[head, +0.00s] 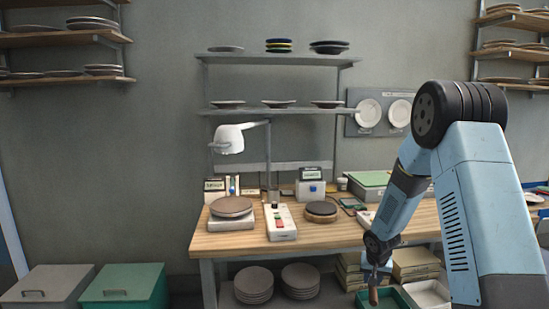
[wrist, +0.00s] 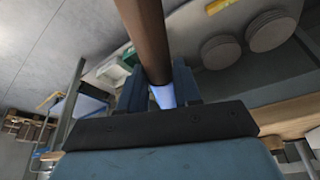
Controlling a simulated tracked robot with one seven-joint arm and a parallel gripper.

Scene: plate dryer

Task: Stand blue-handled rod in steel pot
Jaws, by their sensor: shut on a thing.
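My gripper (head: 375,278) is low at the right in the head view, in front of the bench's right part. It is shut on a brown rod (head: 373,297) that hangs below it. In the wrist view, my gripper (wrist: 158,80) has a finger on each side of the brown rod (wrist: 146,38), which runs up out of the top edge. A bright blue part (wrist: 164,96) shows between the fingers, probably its handle. I cannot make out a steel pot in either view.
The wooden bench (head: 340,234) carries a scale with a plate (head: 231,206), a white device (head: 280,222) and a brown disc (head: 321,210). Plate stacks (head: 253,285) sit below it. A green tray (head: 398,299) and a white bin (head: 428,294) are near my gripper.

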